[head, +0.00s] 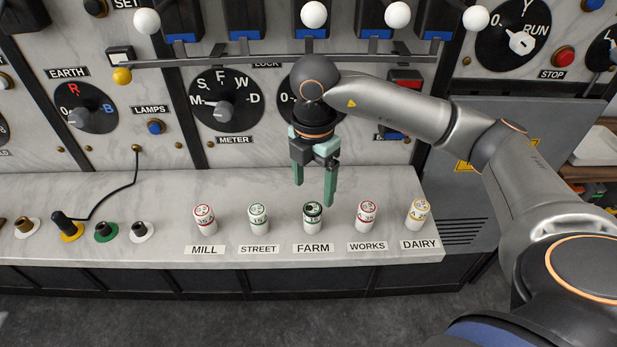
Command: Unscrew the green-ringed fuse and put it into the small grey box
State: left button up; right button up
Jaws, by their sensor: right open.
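A row of white fuses stands upright along the front of the pale marble ledge. The fuse over the STREET label (259,217) has a thin green ring on its top. The fuse over the FARM label (313,215) has a much darker top, black or dark green. My right gripper (314,194) is open and empty, pointing down. In the picture its fingertips are just above the FARM fuse, right of the STREET fuse; the height gap is hard to judge. I cannot make out a small grey box. My left gripper is not in view.
Red-ringed fuses at MILL (205,219) and WORKS (365,216) and a yellow-ringed one at DAIRY (417,214) flank them. Several sockets and a corded plug (67,226) are at left. A dial panel rises behind. A grey cabinet (465,205) is at right.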

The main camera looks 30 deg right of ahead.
aim_at(313, 208)
notch_tip(313, 208, down, 7)
jog(key=shift+s+r, duration=0.1)
dwell(0.3)
grip_shut()
jog(key=c, duration=0.6)
grip_release()
jog(key=shift+c, duration=0.2)
grip_shut()
